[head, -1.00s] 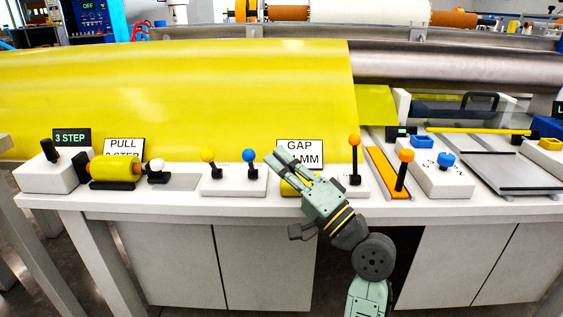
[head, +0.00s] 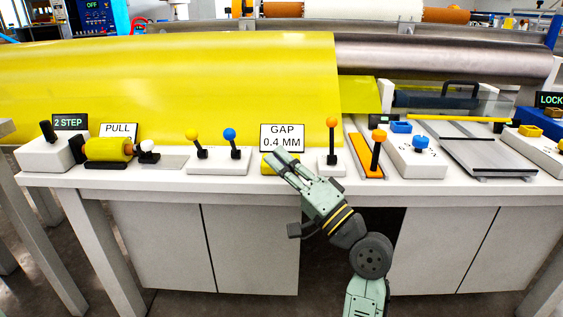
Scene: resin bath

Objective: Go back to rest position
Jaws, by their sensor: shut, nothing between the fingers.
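My gripper (head: 275,160) is at the front of the workbench, at the end of my arm, which rises from the lower right. Its fingers are shut with nothing between them. The fingertips are over or in front of the yellow part (head: 268,165) below the sign reading GAP 0.4 MM (head: 282,137); I cannot tell whether they touch it. My gripper covers part of that yellow piece.
The white bench (head: 230,181) carries yellow (head: 191,134), blue (head: 230,134) and orange (head: 332,122) knobbed levers near my gripper. An orange strip (head: 365,155) with another lever lies right. Yellow sheet (head: 170,80) hangs behind. Signs read 2 STEP (head: 69,122), PULL (head: 117,131) and LOCK (head: 550,100).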

